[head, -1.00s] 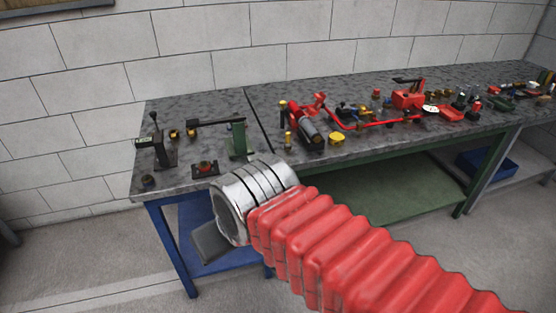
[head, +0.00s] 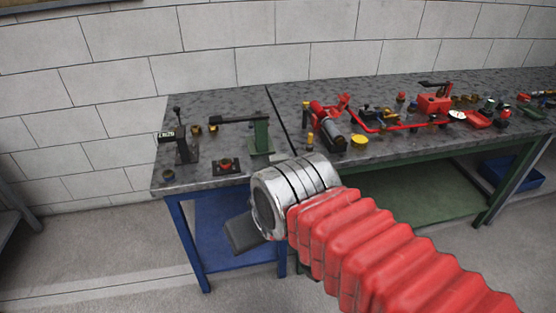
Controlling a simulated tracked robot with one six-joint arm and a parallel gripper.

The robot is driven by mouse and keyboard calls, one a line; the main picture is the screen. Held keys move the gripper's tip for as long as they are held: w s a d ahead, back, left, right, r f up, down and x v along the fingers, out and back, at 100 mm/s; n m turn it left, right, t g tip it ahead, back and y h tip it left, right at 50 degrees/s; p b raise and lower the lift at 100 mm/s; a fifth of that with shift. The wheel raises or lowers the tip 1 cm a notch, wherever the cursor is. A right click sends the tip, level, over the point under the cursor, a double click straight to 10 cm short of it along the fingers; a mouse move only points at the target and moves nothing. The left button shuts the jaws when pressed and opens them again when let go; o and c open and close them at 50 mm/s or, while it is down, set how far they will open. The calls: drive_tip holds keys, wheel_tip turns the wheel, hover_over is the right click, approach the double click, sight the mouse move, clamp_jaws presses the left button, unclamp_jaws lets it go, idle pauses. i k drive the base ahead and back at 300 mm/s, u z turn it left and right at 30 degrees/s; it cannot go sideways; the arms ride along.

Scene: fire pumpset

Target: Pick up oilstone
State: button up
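I cannot pick out an oilstone for certain among the small items on the bench. My arm reaches in from the lower right, in red ribbed sleeving with a silver metal cuff in front of the left bench's front edge. A dark grey flat block (head: 244,233) shows just past the cuff, against the blue lower shelf. It looks like part of my gripper, but I cannot be sure. The fingertips do not show, so whether the gripper is open or shut is hidden.
The stone-topped left bench (head: 225,102) holds a black stand (head: 184,148), a green vise-like fixture (head: 261,135) and a small dark block with a red part (head: 226,166). The adjoining bench carries a red pump assembly (head: 326,128), a yellow disc (head: 359,141) and several fittings.

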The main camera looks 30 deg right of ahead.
sight(273, 160)
drive_tip(key=u, duration=0.05)
drive_tip(key=i, duration=0.95)
drive_tip(key=z, duration=0.05)
